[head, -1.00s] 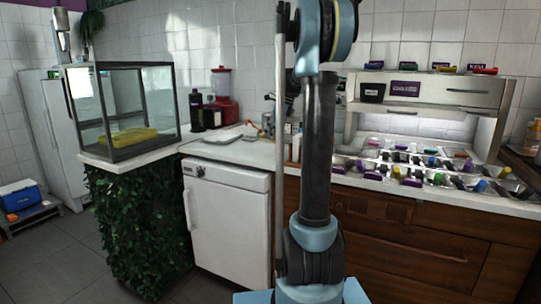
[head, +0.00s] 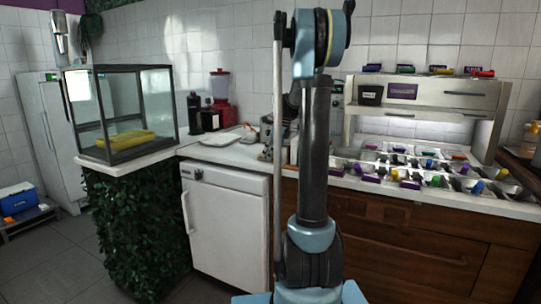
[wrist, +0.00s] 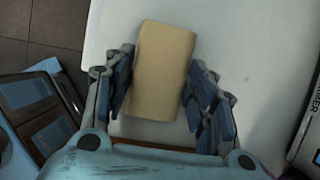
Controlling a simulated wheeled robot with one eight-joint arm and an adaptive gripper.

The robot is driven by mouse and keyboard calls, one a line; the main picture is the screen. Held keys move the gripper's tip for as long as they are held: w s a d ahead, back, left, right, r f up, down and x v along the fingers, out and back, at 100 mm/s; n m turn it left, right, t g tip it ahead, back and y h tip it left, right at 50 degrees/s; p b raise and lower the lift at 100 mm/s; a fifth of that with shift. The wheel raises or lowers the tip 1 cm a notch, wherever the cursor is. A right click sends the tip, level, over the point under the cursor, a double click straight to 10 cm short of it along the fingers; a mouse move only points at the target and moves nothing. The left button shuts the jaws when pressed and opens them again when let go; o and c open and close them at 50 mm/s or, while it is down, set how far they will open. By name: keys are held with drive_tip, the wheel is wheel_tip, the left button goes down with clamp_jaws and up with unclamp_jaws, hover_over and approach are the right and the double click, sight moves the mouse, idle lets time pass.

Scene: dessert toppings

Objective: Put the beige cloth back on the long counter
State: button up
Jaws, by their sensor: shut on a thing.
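In the wrist view the beige cloth (wrist: 162,70) is a folded, upright-looking rectangular block between the fingers of my gripper (wrist: 163,98). My gripper is shut on it, with a finger pad along each side. A plain white surface (wrist: 240,60) lies below; I cannot tell whether the cloth touches it. In the head view the long white counter (head: 240,156) runs along the tiled wall from the glass case to the right. My arm stands in front of its middle, and the cloth cannot be made out there.
On the counter are a pale tray (head: 219,140), a red blender (head: 219,105), dark canisters and, at right, several topping bins (head: 400,172) under a shelf unit (head: 430,97). A glass case (head: 125,110) stands at left. Floor at left is mostly clear.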

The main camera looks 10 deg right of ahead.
drive_tip(key=o, duration=1)
drive_tip(key=v, duration=1.2)
drive_tip(key=s+a+f+n, duration=0.3)
drive_tip(key=s+n, duration=0.4)
drive_tip(key=s, duration=0.5)
drive_tip(key=s+f+n+h, duration=0.1)
drive_tip(key=s+f+n, duration=0.8)
drive_tip(key=s, duration=0.5)
drive_tip(key=s+a+f+n+h, duration=0.1)
drive_tip(key=s+f+n+h, duration=0.1)
drive_tip(key=s+f+n, duration=0.7)
drive_tip(key=s+f, duration=0.3)
drive_tip(key=s, duration=0.2)
drive_tip(key=shift+s+a+n+h, duration=0.3)
drive_tip(key=shift+s+a, duration=0.05)
drive_tip(key=shift+s, duration=0.05)
